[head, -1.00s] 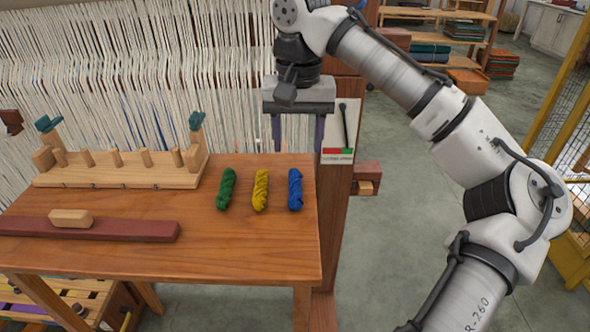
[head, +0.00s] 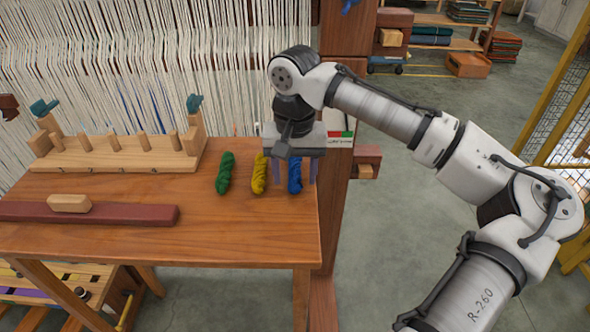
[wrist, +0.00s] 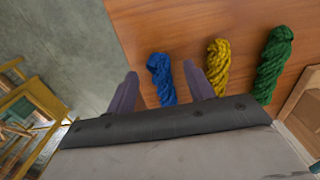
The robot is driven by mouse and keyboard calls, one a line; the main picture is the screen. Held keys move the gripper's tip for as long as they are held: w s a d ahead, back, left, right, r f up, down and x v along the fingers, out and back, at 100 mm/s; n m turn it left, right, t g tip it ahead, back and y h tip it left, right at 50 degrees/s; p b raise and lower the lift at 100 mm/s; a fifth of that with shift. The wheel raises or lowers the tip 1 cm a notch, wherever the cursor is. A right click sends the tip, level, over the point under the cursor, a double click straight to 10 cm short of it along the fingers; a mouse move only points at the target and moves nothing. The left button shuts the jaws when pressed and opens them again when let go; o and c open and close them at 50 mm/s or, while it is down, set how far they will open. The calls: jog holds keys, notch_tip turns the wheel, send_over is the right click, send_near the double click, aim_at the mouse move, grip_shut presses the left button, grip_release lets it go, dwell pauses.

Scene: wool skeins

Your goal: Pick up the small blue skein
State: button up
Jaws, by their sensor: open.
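The small blue skein (head: 295,175) lies at the right end of a row of three on the wooden table (head: 230,230). My gripper (head: 294,182) is over it, open, with one finger on each side in the head view. In the wrist view the blue skein (wrist: 161,78) shows between the two spread fingers of my gripper (wrist: 160,88). The near end of the skein is partly hidden by the gripper body there. I cannot tell whether the fingers touch the table.
A yellow skein (head: 259,173) lies close beside the blue one, and a green skein (head: 225,173) lies farther left. A wooden peg rack (head: 115,160) and a dark red bar (head: 90,213) with a pale block (head: 69,203) are at the left. A loom post (head: 335,200) stands just right of the table.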

jog(key=shift+f, duration=0.9)
jog(key=shift+c, duration=0.4)
jog(key=c, duration=1)
jog(key=shift+o, duration=0.2)
jog(key=shift+r, duration=0.1)
